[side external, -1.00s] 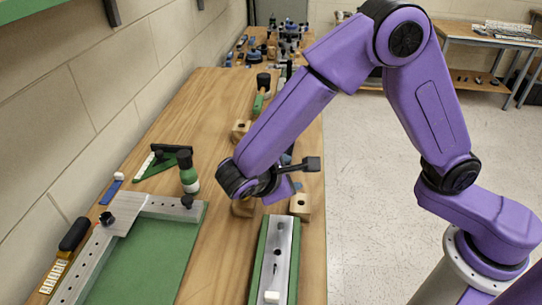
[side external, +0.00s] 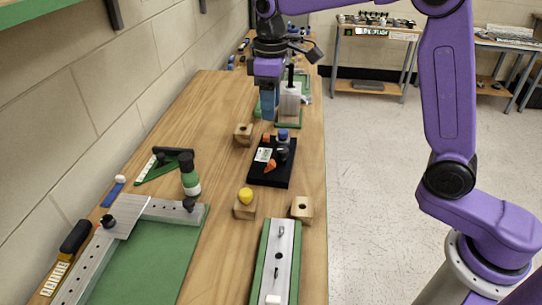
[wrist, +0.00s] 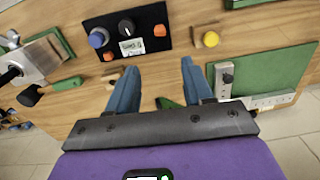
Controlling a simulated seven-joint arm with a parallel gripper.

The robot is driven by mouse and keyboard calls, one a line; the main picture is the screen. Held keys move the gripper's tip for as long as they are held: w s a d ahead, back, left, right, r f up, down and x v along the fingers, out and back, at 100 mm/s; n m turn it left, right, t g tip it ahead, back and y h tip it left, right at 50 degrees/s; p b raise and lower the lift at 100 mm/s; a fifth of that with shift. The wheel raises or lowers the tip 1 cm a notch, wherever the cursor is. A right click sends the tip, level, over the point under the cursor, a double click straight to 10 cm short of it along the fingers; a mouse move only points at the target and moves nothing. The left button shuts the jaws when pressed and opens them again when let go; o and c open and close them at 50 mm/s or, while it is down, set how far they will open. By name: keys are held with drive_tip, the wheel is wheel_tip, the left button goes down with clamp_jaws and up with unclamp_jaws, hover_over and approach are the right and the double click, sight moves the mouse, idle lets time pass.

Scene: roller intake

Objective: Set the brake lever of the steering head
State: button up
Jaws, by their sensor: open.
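I cannot tell for sure which fixture is the steering head. A black board (side external: 258,178) lies mid-bench with a blue-topped part (side external: 283,134), a white label and orange pieces (side external: 270,166). In the wrist view the black board (wrist: 85,50) shows a blue round part (wrist: 98,38), a black knob (wrist: 126,27) and two orange pieces. A silver block (side external: 290,100) with an upright black lever (side external: 290,76) stands behind, partly hidden by my gripper. My gripper (side external: 268,112) points down above the bench, beyond the board. Its blue fingers (wrist: 157,82) are apart and empty.
Wooden blocks, one with a yellow ball (side external: 245,196), stand in front of the board. A silver rail on green (side external: 280,255) and a green plate fixture (side external: 150,250) lie nearer.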

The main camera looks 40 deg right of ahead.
sight(271, 161)
wheel_tip(271, 161, down, 15)
drive_tip(key=shift+f, duration=0.15)
idle(0.4)
